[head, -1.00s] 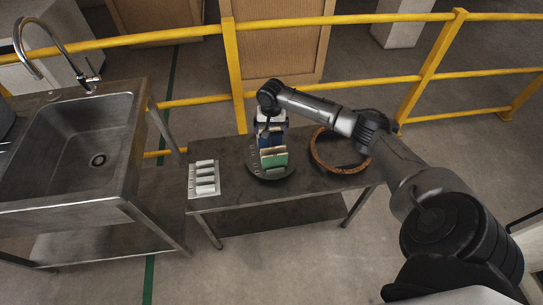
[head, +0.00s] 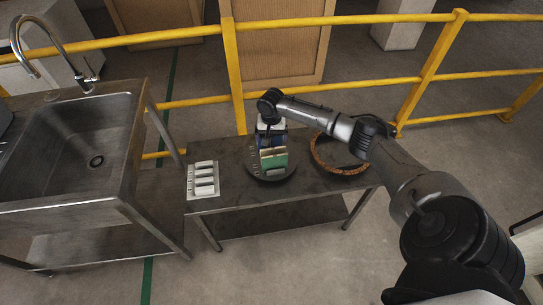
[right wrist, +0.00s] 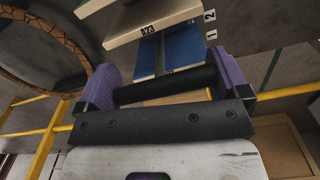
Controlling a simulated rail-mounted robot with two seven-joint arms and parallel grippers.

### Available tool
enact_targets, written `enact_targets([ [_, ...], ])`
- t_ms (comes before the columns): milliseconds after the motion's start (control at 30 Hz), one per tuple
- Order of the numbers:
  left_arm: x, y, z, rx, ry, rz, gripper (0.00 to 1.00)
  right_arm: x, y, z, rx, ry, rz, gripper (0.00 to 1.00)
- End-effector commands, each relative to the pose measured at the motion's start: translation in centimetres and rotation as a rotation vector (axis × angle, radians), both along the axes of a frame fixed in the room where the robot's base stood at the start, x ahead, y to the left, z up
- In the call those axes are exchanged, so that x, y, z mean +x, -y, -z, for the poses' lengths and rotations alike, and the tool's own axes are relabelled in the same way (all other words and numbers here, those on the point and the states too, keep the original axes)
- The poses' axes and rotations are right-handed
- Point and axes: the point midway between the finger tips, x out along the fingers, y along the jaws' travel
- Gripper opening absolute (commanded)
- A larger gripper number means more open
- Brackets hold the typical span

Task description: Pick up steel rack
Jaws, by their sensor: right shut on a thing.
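The steel rack (head: 253,167) is on a dark round plate (head: 281,175) in the middle of the low table. It holds a green tile (head: 274,160), a cream tile (right wrist: 150,25) marked with a number and a blue tile (right wrist: 175,50). Labels "1" and "2" show on its grey side strip in the right wrist view (right wrist: 211,26). My right gripper (head: 270,130) is at the rack's back end. My left gripper is out of view.
A pale rack with several white pieces (head: 203,180) stands left on the table (head: 230,202). A brown-rimmed ring (head: 318,160) lies to the right, under my arm. A sink (head: 75,140) is at left. A yellow railing (head: 190,101) runs behind.

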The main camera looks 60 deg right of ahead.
Motion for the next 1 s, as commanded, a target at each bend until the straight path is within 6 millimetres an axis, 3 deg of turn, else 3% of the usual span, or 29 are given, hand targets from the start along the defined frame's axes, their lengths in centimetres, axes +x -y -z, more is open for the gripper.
enact_targets([
  [200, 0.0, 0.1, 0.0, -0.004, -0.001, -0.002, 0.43, 0.0, -0.1, 0.0, 0.002, 0.001, -0.002, 0.35],
  [567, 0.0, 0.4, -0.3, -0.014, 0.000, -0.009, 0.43, 0.2, 0.0, -0.7, 0.001, 0.005, 0.000, 0.35],
  [1000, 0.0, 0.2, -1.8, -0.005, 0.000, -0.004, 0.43, 0.2, 0.1, -4.7, 0.001, 0.008, -0.001, 0.35],
])
